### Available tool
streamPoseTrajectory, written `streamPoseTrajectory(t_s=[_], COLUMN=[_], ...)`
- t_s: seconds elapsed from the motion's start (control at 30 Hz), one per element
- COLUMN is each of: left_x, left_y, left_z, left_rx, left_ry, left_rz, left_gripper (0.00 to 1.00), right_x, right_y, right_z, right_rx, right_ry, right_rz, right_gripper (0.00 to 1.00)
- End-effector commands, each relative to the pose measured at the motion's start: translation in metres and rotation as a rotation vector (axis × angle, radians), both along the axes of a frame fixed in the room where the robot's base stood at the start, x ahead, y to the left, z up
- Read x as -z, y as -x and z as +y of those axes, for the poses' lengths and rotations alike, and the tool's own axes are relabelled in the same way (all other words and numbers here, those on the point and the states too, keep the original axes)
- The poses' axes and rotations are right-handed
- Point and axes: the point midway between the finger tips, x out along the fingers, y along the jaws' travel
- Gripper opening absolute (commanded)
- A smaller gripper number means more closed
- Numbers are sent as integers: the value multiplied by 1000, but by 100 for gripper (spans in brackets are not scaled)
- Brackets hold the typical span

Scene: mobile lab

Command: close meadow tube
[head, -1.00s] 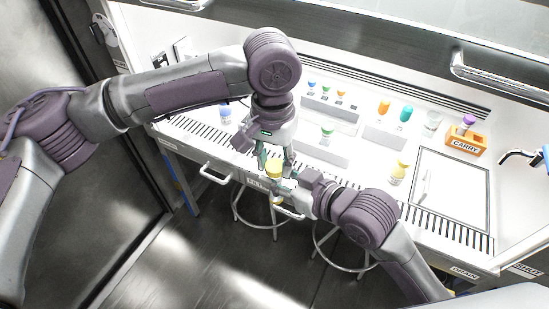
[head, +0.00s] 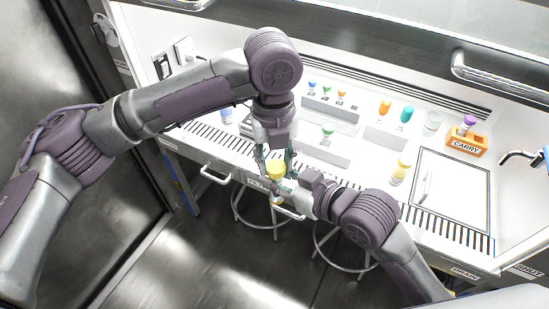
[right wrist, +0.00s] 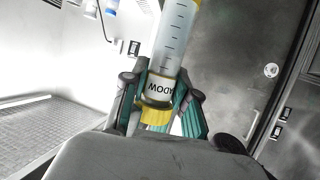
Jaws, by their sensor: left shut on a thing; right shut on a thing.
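The meadow tube is a clear graduated tube (right wrist: 172,45) with yellow ends and a partly readable label. In the right wrist view it runs up from between my right gripper's green fingers (right wrist: 160,105), which are shut on its lower part. Its upper end leaves the frame. In the head view its yellow cap (head: 276,168) shows in front of the bench. My left gripper (head: 276,159) reaches down from above and is shut on the cap. My right gripper (head: 288,186) comes in from the right, just below it. Whether the cap is fully seated cannot be told.
The white bench (head: 225,152) lies behind the grippers, with several coloured-cap tubes in grey racks. Another yellow-capped tube (head: 400,172) stands near a framed mat (head: 462,170). An orange CARRY rack (head: 466,143) holds a purple-capped tube. Stools stand below the bench front.

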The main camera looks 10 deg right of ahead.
Motion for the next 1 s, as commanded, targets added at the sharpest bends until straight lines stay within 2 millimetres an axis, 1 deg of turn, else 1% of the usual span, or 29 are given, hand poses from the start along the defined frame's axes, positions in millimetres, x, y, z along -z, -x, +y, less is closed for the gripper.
streamPoseTrajectory(t_s=[0.03,0.1,0.2,0.37,0.4,0.53,0.87,0.97,1.0], left_x=[0,0,0,0,0,0,-1,-9,-15], left_y=[-1,-1,-1,-1,-1,-1,0,-1,-1], left_z=[0,0,-1,-1,-1,-1,-1,-1,-1], left_rx=[110,268,437,436,435,435,434,434,434], left_ry=[3,6,10,10,11,11,11,10,11], left_rz=[-4,-7,-10,-10,-10,-10,-9,-11,-13], left_gripper=[28,28,28,28,46,67,68,68,68], right_x=[0,0,1,1,1,0,0,0,0], right_y=[0,0,0,1,1,0,0,0,0], right_z=[0,0,0,0,0,0,0,0,0], right_rx=[-1,-1,-1,-1,-1,-1,0,0,0], right_ry=[1,1,1,1,1,0,0,0,0], right_rz=[2,2,2,2,2,1,0,0,0], right_gripper=[0,0,0,0,0,0,0,0,0])
